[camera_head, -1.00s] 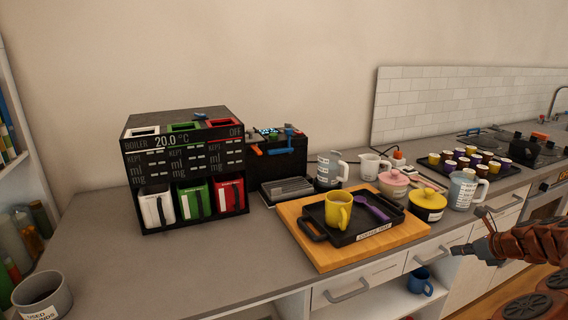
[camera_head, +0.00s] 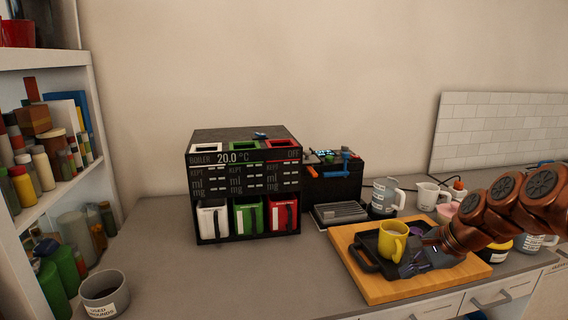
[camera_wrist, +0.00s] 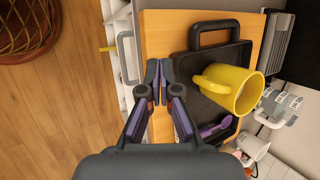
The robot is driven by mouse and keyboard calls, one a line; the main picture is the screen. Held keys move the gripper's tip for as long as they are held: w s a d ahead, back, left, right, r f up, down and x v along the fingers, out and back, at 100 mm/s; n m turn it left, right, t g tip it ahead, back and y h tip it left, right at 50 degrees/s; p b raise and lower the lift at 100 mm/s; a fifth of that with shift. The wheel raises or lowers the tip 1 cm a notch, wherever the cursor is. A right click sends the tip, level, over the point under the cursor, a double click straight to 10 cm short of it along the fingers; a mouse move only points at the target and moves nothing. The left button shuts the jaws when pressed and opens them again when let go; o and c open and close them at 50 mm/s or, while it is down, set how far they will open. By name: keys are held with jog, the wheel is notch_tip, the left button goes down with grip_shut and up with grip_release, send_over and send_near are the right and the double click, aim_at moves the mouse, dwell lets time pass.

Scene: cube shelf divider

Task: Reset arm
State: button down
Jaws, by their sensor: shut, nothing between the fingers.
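My gripper (camera_head: 408,268) is in front of the yellow mug at the tray's front side, with my copper-coloured arm reaching in from the right. In the wrist view its fingers (camera_wrist: 158,72) are shut with nothing between them, above the wooden board near the tray's edge. The yellow mug (camera_head: 391,243) stands upright on the black tray (camera_head: 367,243); it also shows in the wrist view (camera_wrist: 243,92), apart from the fingers. A purple spoon (camera_wrist: 216,127) lies on the tray, partly hidden by my gripper in the head view.
The wooden board (camera_head: 393,292) lies at the counter's front edge above drawers. A boiler machine (camera_head: 245,180) stands at the back, a grounds container (camera_head: 104,292) at the left. Cups (camera_head: 386,196) stand behind the tray. The counter's left middle is clear.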

jog(key=s+a+n+g+h+p, duration=0.1)
jog(key=s+a+n+g+p, duration=0.15)
jog(key=s+a+n, duration=0.75)
jog(key=s+f+n+g+h, duration=0.1)
jog(key=s+n+g, duration=0.1)
jog(key=s, duration=0.9)
jog(key=s+a+f+n+g+h+p, duration=0.1)
jog(key=s+n+g+h, duration=0.1)
jog(key=s, duration=0.8)
jog(key=shift+s+a+f+n+h, duration=0.2)
jog(key=shift+s+f+n+h, duration=0.15)
jog(key=shift+n, duration=0.25)
